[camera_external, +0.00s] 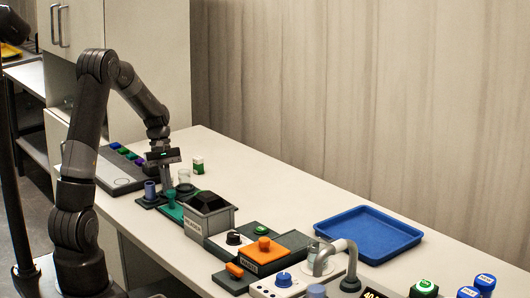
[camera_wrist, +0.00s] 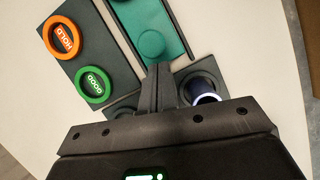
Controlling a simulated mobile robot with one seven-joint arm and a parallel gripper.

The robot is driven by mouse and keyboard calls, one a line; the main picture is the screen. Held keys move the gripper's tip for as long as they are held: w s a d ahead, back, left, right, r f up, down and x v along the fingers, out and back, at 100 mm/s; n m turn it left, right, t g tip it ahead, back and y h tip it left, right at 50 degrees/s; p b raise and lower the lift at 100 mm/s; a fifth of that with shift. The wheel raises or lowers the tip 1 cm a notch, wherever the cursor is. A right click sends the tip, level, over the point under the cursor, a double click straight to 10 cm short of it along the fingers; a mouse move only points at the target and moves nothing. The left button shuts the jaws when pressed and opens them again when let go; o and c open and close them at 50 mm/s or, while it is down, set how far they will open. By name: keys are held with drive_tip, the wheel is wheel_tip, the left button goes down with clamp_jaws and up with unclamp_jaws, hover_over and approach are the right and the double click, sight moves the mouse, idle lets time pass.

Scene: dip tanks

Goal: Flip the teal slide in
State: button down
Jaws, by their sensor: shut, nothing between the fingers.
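The teal slide (camera_wrist: 150,43) shows at the top of the wrist view as a flat channel with a round teal knob, set in a dark frame. In the external view the teal part (camera_external: 172,207) lies beside the grey bin, below my gripper. My gripper (camera_external: 167,187) points down over the small fixtures there. Its fingers (camera_wrist: 163,72) are together and empty, with the tips just below the round knob in the wrist view. I cannot tell whether they touch it. The lower part of the slide's frame is hidden behind the fingers.
A dark plate with an orange HOLD ring (camera_wrist: 62,38) and a green GOOD ring (camera_wrist: 92,82) lies left of the slide. A blue cylinder (camera_external: 150,190) stands close by. The grey bin (camera_external: 209,220) is right of the slide. A blue tray (camera_external: 367,226) lies farther off.

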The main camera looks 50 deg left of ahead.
drive_tip(key=shift+d, duration=0.15)
drive_tip(key=d, duration=1)
drive_tip(key=shift+d, duration=0.25)
drive_tip(key=shift+r, duration=0.1)
drive_tip(key=s+v, duration=0.1)
drive_tip(key=v, duration=0.9)
drive_tip(key=shift+w+a, duration=0.2)
drive_tip(key=shift+w, duration=0.25)
